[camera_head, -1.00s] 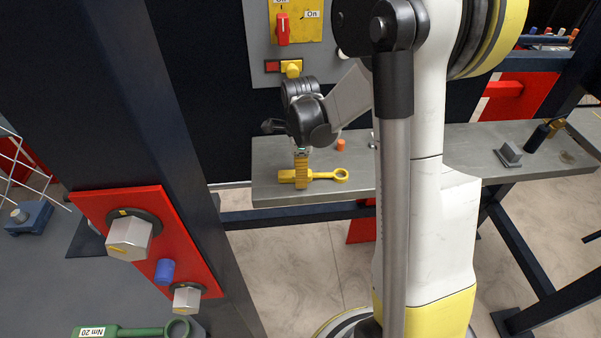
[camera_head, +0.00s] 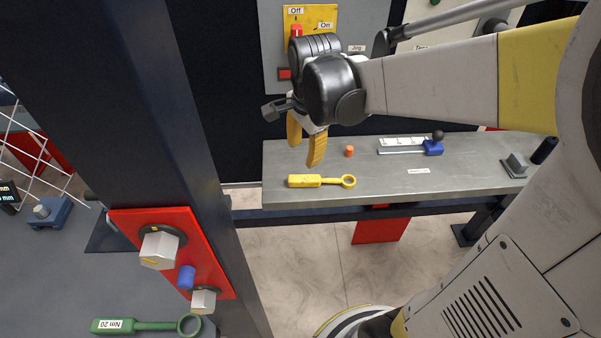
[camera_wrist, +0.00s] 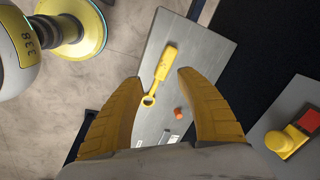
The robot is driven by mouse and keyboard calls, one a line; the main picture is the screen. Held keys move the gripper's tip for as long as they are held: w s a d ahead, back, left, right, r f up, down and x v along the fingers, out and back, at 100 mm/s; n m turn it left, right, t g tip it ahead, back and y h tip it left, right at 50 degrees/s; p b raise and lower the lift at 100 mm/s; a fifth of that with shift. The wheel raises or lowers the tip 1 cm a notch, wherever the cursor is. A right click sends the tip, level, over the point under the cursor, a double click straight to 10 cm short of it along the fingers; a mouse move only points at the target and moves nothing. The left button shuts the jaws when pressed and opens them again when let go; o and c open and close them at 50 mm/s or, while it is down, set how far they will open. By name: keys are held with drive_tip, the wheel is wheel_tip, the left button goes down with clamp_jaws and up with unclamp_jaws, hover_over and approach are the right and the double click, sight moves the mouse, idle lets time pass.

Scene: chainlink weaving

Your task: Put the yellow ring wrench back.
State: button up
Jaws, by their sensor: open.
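The yellow ring wrench (camera_head: 320,181) lies flat on the grey bench (camera_head: 400,185), near its left front part, with its ring end to the right. It also shows whole in the wrist view (camera_wrist: 161,72), lying on the bench beyond my fingers. My gripper (camera_head: 306,155) has yellow fingers, spread apart and empty. It hangs above and behind the wrench and does not touch it. In the wrist view my open gripper (camera_wrist: 158,75) frames the wrench between its fingertips.
A small orange peg (camera_head: 349,151) stands on the bench behind the wrench. A blue slide fixture (camera_head: 432,148) sits farther right. At left are a dark post (camera_head: 150,110), a red bolt plate (camera_head: 190,250) and a green ring wrench (camera_head: 150,326).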

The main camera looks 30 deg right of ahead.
drive_tip(key=s+a+r+n+t, duration=0.25)
drive_tip(key=s+n, duration=0.25)
drive_tip(key=n, duration=0.3)
drive_tip(key=s+a+r+n+t, duration=0.1)
drive_tip(key=s+a+n+t, duration=0.1)
drive_tip(key=s+a+n, duration=0.35)
drive_tip(key=f+n+b, duration=0.1)
drive_tip(key=f+b, duration=0.1)
drive_tip(key=d+f+n+b, duration=0.1)
drive_tip(key=f+b, duration=0.1)
drive_tip(key=b, duration=0.1)
drive_tip(key=shift+s+d+f+n+t, duration=0.15)
drive_tip(key=shift+d+n+t, duration=0.1)
drive_tip(key=shift+n, duration=0.1)
idle(0.4)
